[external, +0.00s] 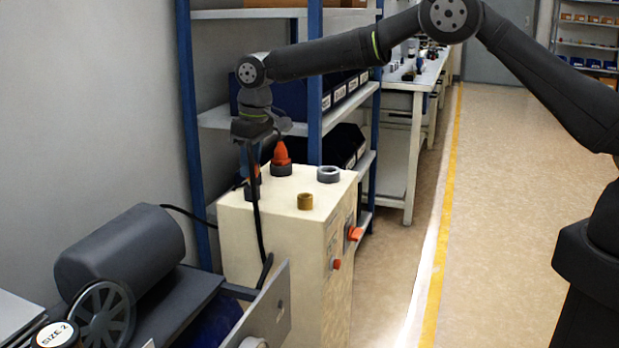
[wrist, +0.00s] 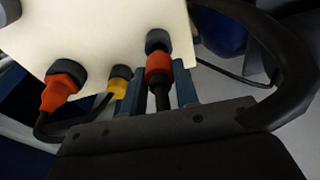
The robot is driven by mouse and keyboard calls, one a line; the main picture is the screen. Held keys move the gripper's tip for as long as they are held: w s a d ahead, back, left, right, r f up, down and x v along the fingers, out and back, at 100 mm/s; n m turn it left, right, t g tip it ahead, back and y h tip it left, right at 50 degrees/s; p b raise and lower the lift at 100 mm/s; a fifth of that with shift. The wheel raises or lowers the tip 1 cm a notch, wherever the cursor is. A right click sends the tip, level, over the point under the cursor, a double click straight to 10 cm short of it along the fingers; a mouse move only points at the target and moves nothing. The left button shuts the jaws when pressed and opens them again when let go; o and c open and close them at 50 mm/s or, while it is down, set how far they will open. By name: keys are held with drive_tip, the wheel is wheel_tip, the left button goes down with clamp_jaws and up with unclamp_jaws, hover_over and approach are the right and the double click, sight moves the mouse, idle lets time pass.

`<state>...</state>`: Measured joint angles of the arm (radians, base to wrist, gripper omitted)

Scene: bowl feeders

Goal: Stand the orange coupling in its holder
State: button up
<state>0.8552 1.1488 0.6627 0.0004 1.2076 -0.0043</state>
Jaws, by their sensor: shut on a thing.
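The orange coupling (wrist: 159,67) is between the blue fingers of my gripper (wrist: 160,92), with a dark stem or cable running back from it. My gripper is shut on it. Its far end lines up with a dark round holder (wrist: 156,38) on the cream cabinet top; I cannot tell whether it is seated inside or just at the mouth. The coupling shows there as a small orange patch (external: 257,174) above the grey holder (external: 252,189), partly hidden by the fingers.
Another orange plug (wrist: 60,91) stands in a dark holder beside it, also in the external view (external: 281,153). A yellow plug (wrist: 119,86) is close to my left finger. A grey ring (external: 328,174) and a brass ring (external: 305,201) stand on the cabinet top (external: 285,212). Shelving stands behind.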

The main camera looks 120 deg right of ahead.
drive_tip(key=shift+f, duration=1.15)
idle(0.4)
drive_tip(key=o, duration=1.3)
drive_tip(key=shift+o, duration=0.2)
drive_tip(key=shift+r, duration=0.1)
drive_tip(key=shift+s+a+r, duration=0.15)
drive_tip(key=shift+r, duration=1.6)
drive_tip(key=shift+s+a+r, duration=0.1)
drive_tip(key=shift+a+r, duration=0.05)
drive_tip(key=shift+r, duration=1.6)
drive_tip(key=shift+r, duration=2)
